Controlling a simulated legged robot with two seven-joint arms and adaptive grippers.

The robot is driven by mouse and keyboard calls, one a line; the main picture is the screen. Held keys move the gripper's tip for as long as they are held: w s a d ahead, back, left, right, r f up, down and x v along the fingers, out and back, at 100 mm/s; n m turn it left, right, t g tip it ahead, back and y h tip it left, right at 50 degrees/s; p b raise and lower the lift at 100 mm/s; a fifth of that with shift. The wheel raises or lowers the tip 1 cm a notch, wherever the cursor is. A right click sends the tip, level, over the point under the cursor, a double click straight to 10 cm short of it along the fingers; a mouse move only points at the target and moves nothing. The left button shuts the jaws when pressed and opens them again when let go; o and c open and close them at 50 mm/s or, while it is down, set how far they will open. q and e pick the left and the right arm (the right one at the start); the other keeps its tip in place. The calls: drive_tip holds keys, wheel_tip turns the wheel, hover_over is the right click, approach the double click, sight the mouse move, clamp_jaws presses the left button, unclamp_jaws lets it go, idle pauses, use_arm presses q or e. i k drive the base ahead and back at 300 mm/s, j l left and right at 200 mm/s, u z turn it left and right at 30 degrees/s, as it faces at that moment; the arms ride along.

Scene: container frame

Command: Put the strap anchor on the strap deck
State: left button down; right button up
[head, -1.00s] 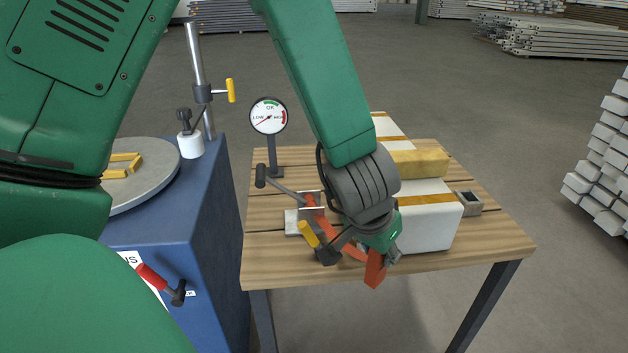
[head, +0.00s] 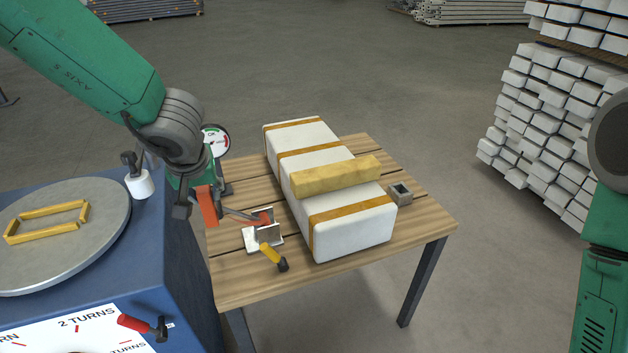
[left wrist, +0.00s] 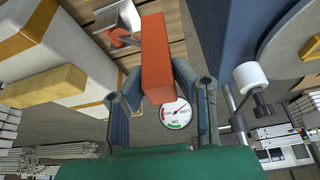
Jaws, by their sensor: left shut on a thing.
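My left gripper (head: 195,190) is shut on an orange-red block (head: 207,205), which I take to be the strap anchor. It is held at the left of the wooden table, left of a pale metal bracket plate (head: 252,243). In the left wrist view the block (left wrist: 155,60) sits between both fingers (left wrist: 158,85). The bracket carries a grey lever (head: 240,213), a short red piece (head: 265,217) and a yellow-handled lever (head: 270,253). No label marks the strap deck; I cannot tell whether it is this wooden tabletop (head: 340,248). My right gripper is out of view.
A white package (head: 352,233) with brown bands and a yellow bar (head: 335,177) lies on the table. A gauge (head: 216,140) stands behind my left gripper. A blue cabinet (head: 180,260) with a round turntable (head: 100,235) is at left. A small grey socket (head: 400,194) is at right.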

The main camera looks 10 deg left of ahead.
sight(258, 199)
drive_tip(key=i, duration=0.9)
